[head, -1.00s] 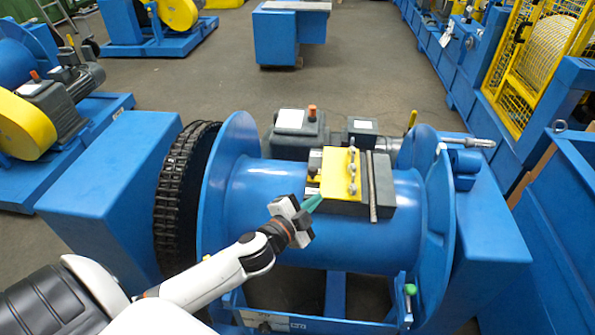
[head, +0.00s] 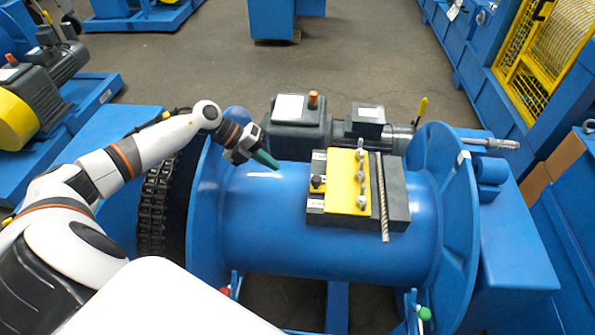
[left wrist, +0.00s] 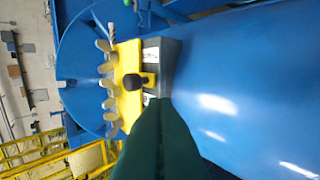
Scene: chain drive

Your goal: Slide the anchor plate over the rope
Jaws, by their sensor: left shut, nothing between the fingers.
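The yellow anchor plate (head: 347,182) lies on a dark block on the blue drum (head: 265,215), with several bolts along its right edge and a dark knob at its left. The rope (head: 381,200) is a short grey strand on the block, just right of the plate and apart from it. My left gripper (head: 268,160) is shut and empty, above the drum to the left of the plate, not touching it. In the left wrist view the green fingers (left wrist: 160,140) point toward the plate (left wrist: 130,88) and its knob (left wrist: 132,82). My right gripper is not in view.
The dark block (head: 395,185) carries plate and rope. Drum flanges (head: 455,190) rise on both sides, with a chain (head: 155,205) at the left. A motor and gearbox (head: 298,122) stand behind the drum. The drum surface left of the block is clear.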

